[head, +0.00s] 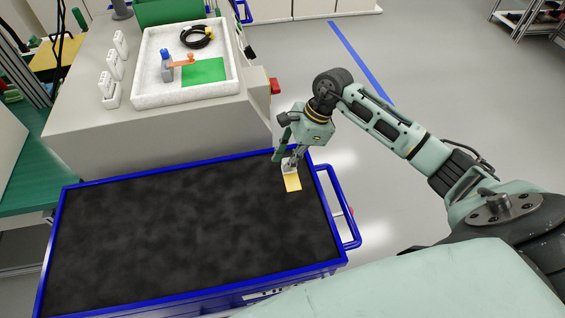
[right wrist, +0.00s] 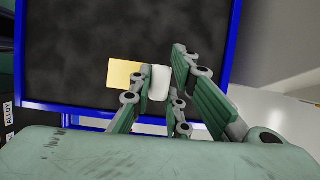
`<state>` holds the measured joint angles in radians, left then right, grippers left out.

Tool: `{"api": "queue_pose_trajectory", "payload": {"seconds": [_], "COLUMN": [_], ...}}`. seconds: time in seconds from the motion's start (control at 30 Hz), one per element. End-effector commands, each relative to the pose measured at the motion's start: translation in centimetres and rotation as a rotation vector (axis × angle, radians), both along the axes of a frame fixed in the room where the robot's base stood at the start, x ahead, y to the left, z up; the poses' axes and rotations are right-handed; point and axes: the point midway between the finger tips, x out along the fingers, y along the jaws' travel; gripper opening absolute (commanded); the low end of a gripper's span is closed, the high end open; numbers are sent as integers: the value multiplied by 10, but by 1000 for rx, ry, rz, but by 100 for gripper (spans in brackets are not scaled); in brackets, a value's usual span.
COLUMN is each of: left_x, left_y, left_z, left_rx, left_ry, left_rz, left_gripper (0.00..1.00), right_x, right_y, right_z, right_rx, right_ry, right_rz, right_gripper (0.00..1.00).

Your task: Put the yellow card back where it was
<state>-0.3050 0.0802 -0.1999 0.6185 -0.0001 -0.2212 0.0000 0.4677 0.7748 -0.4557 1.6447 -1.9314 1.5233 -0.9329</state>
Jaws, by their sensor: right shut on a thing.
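The yellow card (head: 292,182) shows at the right end of the blue-framed cart with a dark top (head: 180,220). A small white piece (right wrist: 159,82) joins the card at the gripper end. My right gripper (head: 290,160) is shut on this white piece, with the card sticking out beyond the fingers. In the right wrist view the card (right wrist: 122,73) lies left of the white piece, in front of the dark cart top. I cannot tell whether the card touches the cart top. My left gripper is not in view.
A white tray (head: 143,72) on the grey cabinet holds a green card (head: 203,72), a coiled black cable (head: 197,37) and an orange-and-grey object. White holders (head: 109,90) stand left of the tray. The cart's blue handle (head: 340,207) is at right. The dark cart top is otherwise clear.

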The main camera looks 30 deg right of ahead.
Motion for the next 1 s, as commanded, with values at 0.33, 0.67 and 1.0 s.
{"api": "queue_pose_trajectory", "payload": {"seconds": [0.33, 0.67, 1.0], "left_x": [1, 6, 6], "left_y": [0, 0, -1], "left_z": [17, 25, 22], "left_rx": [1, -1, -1], "left_ry": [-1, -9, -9], "left_rz": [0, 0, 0], "left_gripper": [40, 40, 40], "right_x": [16, 17, 17], "right_y": [14, 12, 12], "right_z": [-26, -53, -55], "right_rx": [2, 0, 0], "right_ry": [4, -2, -1], "right_rz": [-1, 1, 1], "right_gripper": [0, 0, 23]}}
